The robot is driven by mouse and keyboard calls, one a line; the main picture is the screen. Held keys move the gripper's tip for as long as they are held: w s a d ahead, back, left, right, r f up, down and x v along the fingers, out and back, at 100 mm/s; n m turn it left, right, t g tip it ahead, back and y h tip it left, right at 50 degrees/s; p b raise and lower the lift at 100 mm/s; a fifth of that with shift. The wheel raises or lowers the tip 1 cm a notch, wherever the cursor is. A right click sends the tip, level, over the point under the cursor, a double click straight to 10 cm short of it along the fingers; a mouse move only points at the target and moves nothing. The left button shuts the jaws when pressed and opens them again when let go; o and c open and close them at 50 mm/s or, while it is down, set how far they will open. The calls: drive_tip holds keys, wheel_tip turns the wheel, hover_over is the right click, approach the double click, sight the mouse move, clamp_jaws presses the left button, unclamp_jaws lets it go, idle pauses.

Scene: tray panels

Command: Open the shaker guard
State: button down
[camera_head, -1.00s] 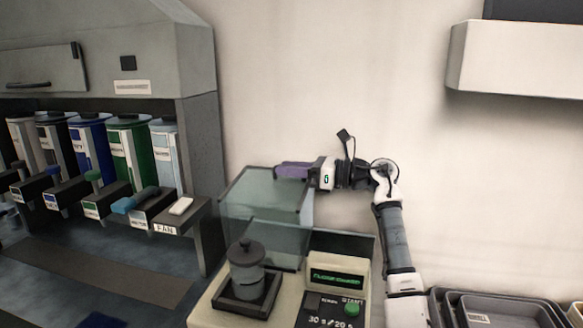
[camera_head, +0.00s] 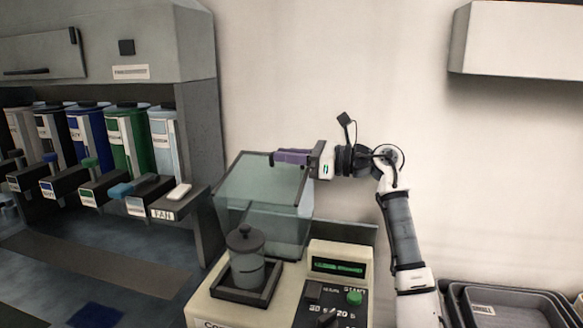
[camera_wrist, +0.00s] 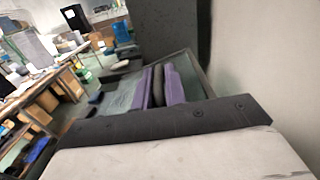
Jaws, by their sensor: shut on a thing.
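The shaker guard (camera_head: 262,190) is a clear greenish box-like cover, tilted up at the back of the cream shaker (camera_head: 215,306). Its front side is raised clear of the lidded grey jar (camera_head: 246,262), which stands in a dark square holder on the shaker. My gripper (camera_head: 280,158), with purple fingers, is at the guard's top edge and shut on a dark bar there. In the wrist view the purple fingers (camera_wrist: 158,86) close around this dark handle (camera_wrist: 157,86), with the guard's clear panel beside them.
A grey dispenser cabinet with several coloured canisters (camera_head: 88,140) stands at the left. A white wall unit (camera_head: 515,40) hangs at the upper right. Dark stacked trays (camera_head: 500,305) are at the lower right. The wall is close behind the guard.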

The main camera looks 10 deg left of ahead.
drive_tip(key=shift+s+r+n+b, duration=0.15)
drive_tip(key=shift+s+n+b, duration=0.35)
drive_tip(key=shift+s, duration=0.4)
drive_tip(key=shift+s+r+n+b, duration=0.1)
drive_tip(key=shift+s+n+b, duration=0.3)
drive_tip(key=shift+s+b, duration=0.35)
drive_tip(key=shift+s, duration=0.1)
drive_tip(key=c, duration=1.5)
unclamp_jaws()
drive_tip(key=shift+d, duration=0.1)
drive_tip(key=shift+d+b, duration=0.85)
drive_tip(key=shift+d, duration=6.05)
drive_tip(key=shift+r, duration=0.15)
